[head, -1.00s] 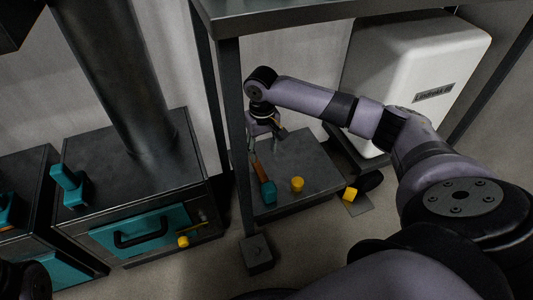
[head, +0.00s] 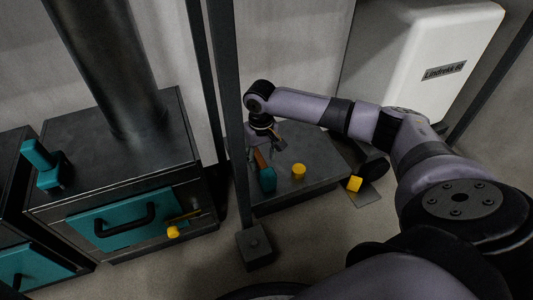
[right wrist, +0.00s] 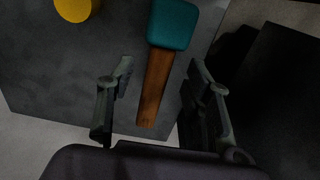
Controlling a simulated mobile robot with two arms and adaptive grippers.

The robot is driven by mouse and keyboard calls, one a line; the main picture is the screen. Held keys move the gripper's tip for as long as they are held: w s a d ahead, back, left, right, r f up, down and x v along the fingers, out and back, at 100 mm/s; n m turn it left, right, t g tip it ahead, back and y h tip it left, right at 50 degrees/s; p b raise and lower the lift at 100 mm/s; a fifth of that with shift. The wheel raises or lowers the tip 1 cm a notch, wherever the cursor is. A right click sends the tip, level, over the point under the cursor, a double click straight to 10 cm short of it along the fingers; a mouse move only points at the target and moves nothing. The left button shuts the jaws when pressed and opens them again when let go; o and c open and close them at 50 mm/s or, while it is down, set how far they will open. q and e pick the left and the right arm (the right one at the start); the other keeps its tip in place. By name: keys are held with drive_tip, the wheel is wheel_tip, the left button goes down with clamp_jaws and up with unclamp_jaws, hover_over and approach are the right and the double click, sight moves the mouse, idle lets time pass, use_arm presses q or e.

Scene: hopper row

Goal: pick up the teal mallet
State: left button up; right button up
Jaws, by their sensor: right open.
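The teal mallet has a teal head (head: 267,179) and a brown wooden handle (head: 260,158), and lies on a low dark platform (head: 322,178). In the right wrist view its head (right wrist: 173,25) is at the top and its handle (right wrist: 155,88) points down between my fingers. My right gripper (head: 266,146) is above the handle end. In the right wrist view the right gripper (right wrist: 162,75) is open, with one finger on each side of the handle and nothing held. My left gripper is not in view.
A yellow cylinder (head: 299,171) stands on the platform beside the mallet head. Another yellow piece (head: 354,183) is on a pedal-like part to the right. A dark frame post (head: 236,130) stands close left of the gripper. A dark hopper with a teal door (head: 134,221) is at left.

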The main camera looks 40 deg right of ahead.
sight(262, 163)
wheel_tip(262, 163, down, 4)
drive_tip(key=b, duration=0.3)
drive_tip(key=shift+s+f, duration=0.1)
drive_tip(key=shift+c, duration=0.2)
clamp_jaws()
idle(0.5)
